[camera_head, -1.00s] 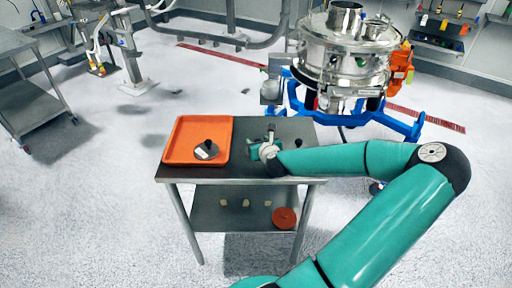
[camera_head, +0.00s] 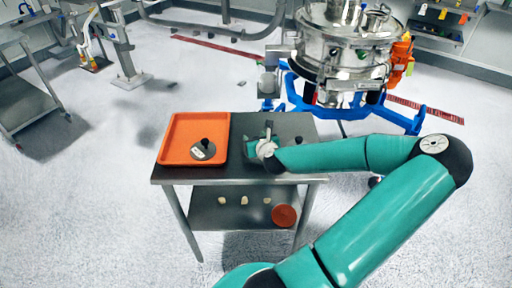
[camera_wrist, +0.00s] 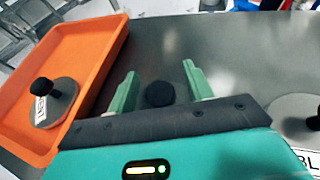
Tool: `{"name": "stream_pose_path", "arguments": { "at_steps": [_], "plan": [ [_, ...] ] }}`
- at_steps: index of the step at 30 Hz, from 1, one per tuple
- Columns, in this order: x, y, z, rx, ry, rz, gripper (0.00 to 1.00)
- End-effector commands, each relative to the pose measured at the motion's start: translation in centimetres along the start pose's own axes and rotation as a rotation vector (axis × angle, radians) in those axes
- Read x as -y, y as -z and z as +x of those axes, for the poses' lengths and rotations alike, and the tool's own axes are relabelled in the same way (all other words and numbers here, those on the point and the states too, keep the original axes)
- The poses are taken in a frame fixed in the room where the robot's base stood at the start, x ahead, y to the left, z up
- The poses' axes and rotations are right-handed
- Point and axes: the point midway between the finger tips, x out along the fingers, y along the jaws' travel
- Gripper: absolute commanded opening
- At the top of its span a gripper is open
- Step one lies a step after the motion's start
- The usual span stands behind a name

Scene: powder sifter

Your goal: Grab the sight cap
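A grey disc with a black knob and a white label, which looks like a sight cap (camera_head: 204,150), lies in the orange tray (camera_head: 166,149). The wrist view shows this cap (camera_wrist: 60,105) to the left of my gripper. A second grey disc (camera_wrist: 290,104) with a black knob and a partly cut-off label lies on the table to the right. My gripper (camera_wrist: 160,76) is open, low over the table. A dark round object (camera_wrist: 160,94) shows between its fingers, apart from both; I cannot tell what it is. In the head view my gripper (camera_head: 266,146) is right of the tray.
The steel table (camera_head: 225,181) has a lower shelf with a red round object (camera_head: 284,215) and several small pale pieces. The steel sifter (camera_head: 345,50) on its blue frame (camera_head: 400,118) stands behind the table. Open floor lies left of the table.

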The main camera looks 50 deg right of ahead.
Motion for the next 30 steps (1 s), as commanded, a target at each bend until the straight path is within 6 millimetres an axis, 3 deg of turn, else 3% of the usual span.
{"name": "stream_pose_path", "arguments": {
  "at_steps": [1,6,8,20,26,30],
  "plan": [
    [0.0,0.0,0.0,0.000,0.000,0.000,0.42],
    [0.0,0.0,0.0,0.000,0.000,0.000,0.08],
    [0.0,0.0,0.0,0.000,0.000,0.000,0.00],
    [0.0,-0.8,0.0,0.001,0.000,-0.001,0.00],
    [-0.1,-3.4,-1.1,0.003,0.001,-0.005,0.00],
    [-2.5,-5.7,-3.4,0.003,0.000,-0.008,0.00]
  ]
}}
